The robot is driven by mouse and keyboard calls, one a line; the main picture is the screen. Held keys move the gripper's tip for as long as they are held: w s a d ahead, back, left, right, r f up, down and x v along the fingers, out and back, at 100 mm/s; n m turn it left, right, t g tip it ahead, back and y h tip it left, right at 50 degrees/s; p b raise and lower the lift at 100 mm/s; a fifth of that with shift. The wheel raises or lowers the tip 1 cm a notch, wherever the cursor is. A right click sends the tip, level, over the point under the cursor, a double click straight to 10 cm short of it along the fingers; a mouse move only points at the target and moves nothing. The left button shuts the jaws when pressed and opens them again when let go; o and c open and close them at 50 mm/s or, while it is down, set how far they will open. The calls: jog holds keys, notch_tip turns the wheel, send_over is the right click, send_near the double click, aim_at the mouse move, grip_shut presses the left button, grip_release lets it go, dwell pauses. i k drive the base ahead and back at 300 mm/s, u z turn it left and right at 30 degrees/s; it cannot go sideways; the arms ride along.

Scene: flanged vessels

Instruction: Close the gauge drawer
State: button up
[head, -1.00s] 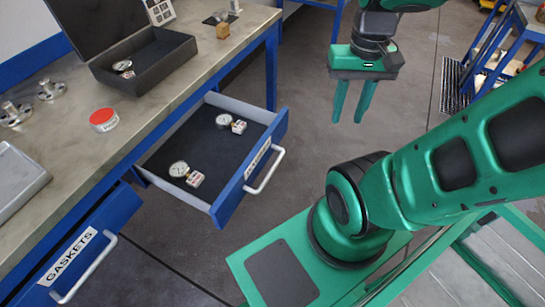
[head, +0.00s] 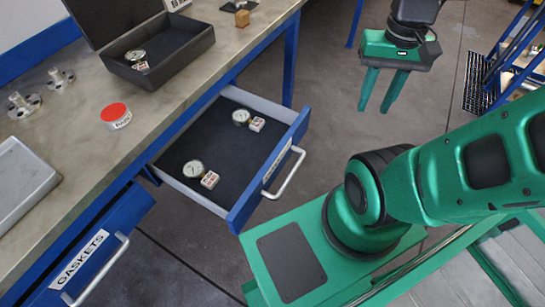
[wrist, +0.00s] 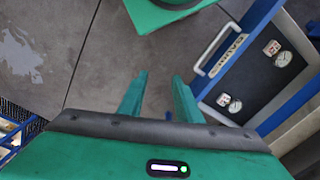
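The gauge drawer (head: 226,159) is pulled out from the blue bench, with a dark lining, a blue front and a white bar handle (head: 285,174). Two dial gauges lie in it, a nearer one (head: 193,169) and a farther one (head: 241,117), each with a tagged block beside it. My gripper (head: 375,107) hangs open and empty over the floor, to the right of the drawer and apart from it. In the wrist view the two fingers (wrist: 157,95) are spread, with the drawer (wrist: 262,75) at the right; its label is only partly readable.
The gaskets drawer (head: 95,250) beside it also stands out a little. On the bench (head: 75,150) are an open dark case (head: 185,55) with a gauge, a red-lidded tin (head: 116,115) and metal flanges. Floor is clear between drawer and gripper.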

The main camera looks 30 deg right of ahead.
aim_at(247, 161)
jog(key=z, duration=0.95)
jog(key=k, duration=1.25)
jog(key=u, duration=0.85)
jog(key=i, duration=1.05)
jog(key=z, duration=0.05)
